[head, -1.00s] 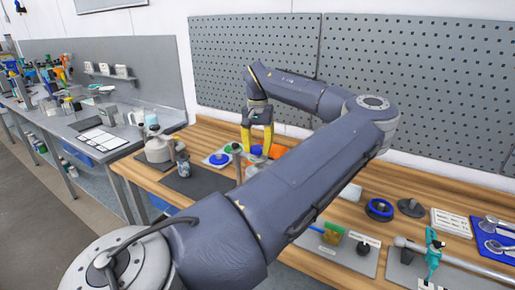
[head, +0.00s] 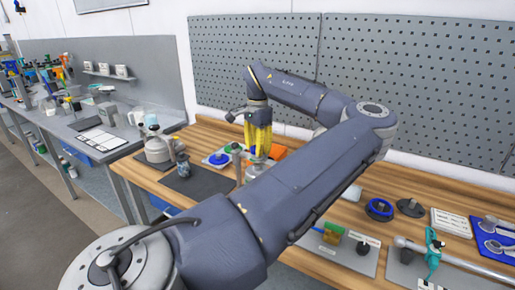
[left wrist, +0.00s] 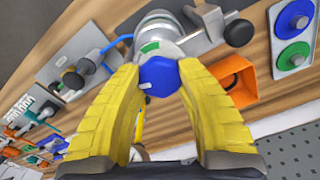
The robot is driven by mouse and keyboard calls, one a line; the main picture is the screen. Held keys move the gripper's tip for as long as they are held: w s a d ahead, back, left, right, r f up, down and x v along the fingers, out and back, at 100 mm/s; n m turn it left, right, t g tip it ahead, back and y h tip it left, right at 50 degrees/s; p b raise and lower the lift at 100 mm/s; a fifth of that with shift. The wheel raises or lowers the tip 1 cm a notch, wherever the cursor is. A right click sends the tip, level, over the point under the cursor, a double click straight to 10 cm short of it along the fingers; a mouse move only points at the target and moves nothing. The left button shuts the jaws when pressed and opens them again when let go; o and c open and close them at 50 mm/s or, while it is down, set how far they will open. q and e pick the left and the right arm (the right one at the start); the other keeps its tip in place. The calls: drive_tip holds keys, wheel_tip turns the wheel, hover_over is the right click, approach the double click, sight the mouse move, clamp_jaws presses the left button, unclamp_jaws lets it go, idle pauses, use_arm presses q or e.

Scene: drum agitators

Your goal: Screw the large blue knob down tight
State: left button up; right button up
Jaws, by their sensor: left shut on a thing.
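The large blue knob (left wrist: 160,76) is hexagonal and sits on a round metal fitting (left wrist: 158,30) with a green mark in the left wrist view. My left gripper (left wrist: 161,73) is shut on this knob, with one yellow finger on each side. In the head view the left gripper (head: 258,138) points down over the workbench. My right gripper is not in view.
A plate with a smaller blue knob (left wrist: 295,18) and a green knob (left wrist: 292,58) lies beside the fitting. An orange open box (left wrist: 235,80) is close to one finger. A dark knob (left wrist: 239,32) sticks out near the fitting. A pegboard (head: 420,90) stands behind the bench.

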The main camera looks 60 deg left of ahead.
use_arm(q)
drive_tip(key=shift+r+m, duration=0.15)
drive_tip(key=shift+m, duration=0.15)
idle(0.4)
drive_tip(key=o, duration=1.3)
wheel_tip(320, 180, up, 12)
drive_tip(key=shift+f, duration=0.1)
